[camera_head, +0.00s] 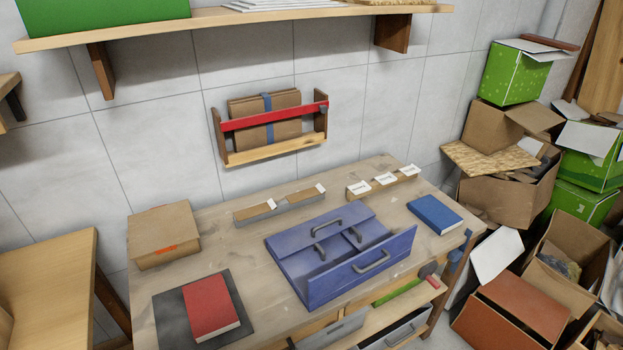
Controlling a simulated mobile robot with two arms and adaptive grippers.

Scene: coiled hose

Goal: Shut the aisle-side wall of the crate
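A blue crate (294,262) sits on the wooden workbench, right of its middle. Its near long wall (350,277), with a grey handle on it, leans outward from the body, and a gap shows behind it. More grey handles show on the crate's far and inner panels. I take the near wall to be the aisle-side one, but the picture does not confirm this. Neither of my grippers is in view.
The workbench (185,290) also holds a cardboard box (163,235), a red book (210,307) on a dark mat, card trays and a blue book (436,214). Drawers under the front edge stand partly open. Boxes (512,318) crowd the right floor; a shelf (240,17) hangs above.

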